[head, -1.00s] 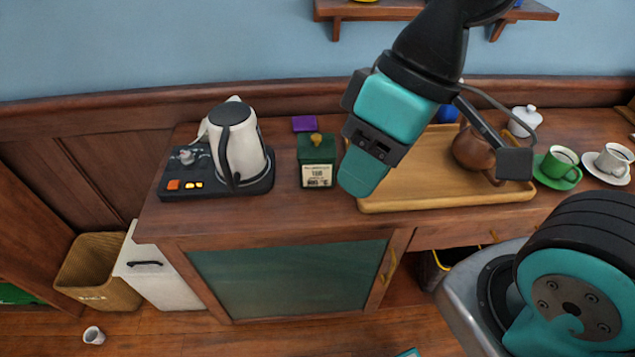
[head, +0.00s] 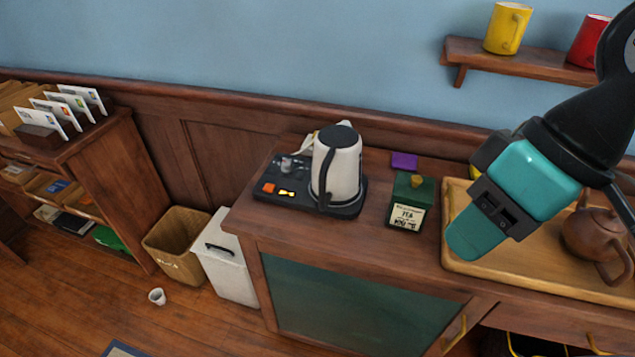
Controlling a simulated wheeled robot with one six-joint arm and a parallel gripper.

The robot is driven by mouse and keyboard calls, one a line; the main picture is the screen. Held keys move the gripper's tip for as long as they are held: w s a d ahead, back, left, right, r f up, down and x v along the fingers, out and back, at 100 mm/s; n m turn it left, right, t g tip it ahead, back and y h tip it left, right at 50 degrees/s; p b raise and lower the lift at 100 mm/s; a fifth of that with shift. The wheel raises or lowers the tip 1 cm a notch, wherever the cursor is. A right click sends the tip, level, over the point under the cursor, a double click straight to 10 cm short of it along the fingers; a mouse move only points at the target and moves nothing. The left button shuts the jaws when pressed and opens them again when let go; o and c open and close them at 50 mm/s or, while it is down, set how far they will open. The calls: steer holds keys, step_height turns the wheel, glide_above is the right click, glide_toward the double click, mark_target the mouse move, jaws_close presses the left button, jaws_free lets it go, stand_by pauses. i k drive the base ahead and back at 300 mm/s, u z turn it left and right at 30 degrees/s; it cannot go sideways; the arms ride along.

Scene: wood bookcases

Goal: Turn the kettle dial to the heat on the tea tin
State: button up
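The white kettle (head: 337,166) with a black handle and lid stands on its black base (head: 337,205) on the wooden cabinet. A grey dial (head: 287,164) sits on the base's control panel, left of the kettle, with an orange button and a small lit yellow display in front of it. The dial's setting is too small to read. The green tea tin (head: 410,200) with a gold knob stands to the right; its label print is too small to read surely. My gripper (head: 470,240) is right of the tin, in front of the tray, apart from both. Its finger opening cannot be made out.
A wooden tray (head: 480,268) with a brown teapot (head: 592,238) lies at the right. A purple box (head: 404,161) is behind the tin. A shelf (head: 520,62) with mugs hangs above. A basket (head: 178,245) and white bin (head: 228,255) stand on the floor at left.

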mark_target(287, 168)
steer(key=u, duration=2.6)
steer(key=i, duration=0.9)
steer(key=z, duration=2.55)
steer(key=i, duration=0.5)
